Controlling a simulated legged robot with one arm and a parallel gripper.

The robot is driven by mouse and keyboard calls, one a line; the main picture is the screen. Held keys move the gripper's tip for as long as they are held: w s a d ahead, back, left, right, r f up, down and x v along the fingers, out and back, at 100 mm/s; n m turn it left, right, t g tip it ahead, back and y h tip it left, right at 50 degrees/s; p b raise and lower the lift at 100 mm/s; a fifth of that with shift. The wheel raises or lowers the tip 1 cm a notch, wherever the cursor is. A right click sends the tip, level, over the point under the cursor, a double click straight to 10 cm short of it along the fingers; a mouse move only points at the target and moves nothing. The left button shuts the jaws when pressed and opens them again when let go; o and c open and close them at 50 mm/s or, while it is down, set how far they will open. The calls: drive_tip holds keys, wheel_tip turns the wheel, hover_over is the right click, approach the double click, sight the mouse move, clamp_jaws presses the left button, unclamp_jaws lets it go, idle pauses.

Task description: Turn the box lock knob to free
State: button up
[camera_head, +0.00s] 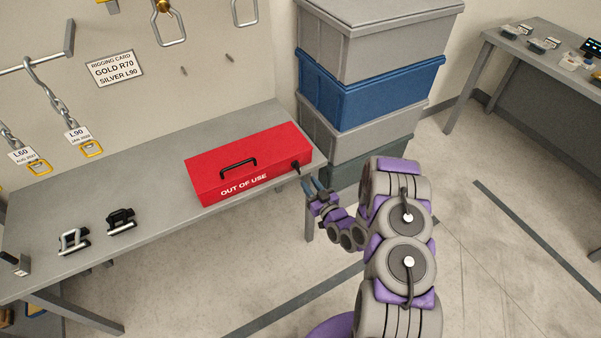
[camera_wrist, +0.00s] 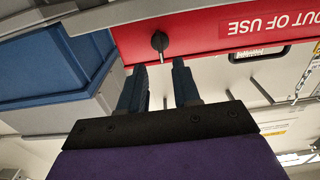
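A red box (camera_head: 245,161) labelled OUT OF USE lies on the grey workbench, with a black handle on its lid. In the wrist view the knob (camera_wrist: 160,41) stands out from the red face, beyond my fingertips. My gripper (camera_head: 313,186) is just in front of the knob, at the bench's right edge. In the wrist view its two blue-grey fingers (camera_wrist: 161,68) are apart with nothing between them. The knob looks close to the fingertips but not between them.
Chains and a rigging card (camera_head: 115,69) hang on the wall. Floor on the right is clear.

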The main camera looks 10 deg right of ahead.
sight(297, 167)
drive_tip(key=b+x, duration=0.1)
drive_tip(key=x, duration=0.6)
drive_tip(key=shift+w, duration=0.2)
drive_tip(key=shift+c, duration=0.4)
clamp_jaws()
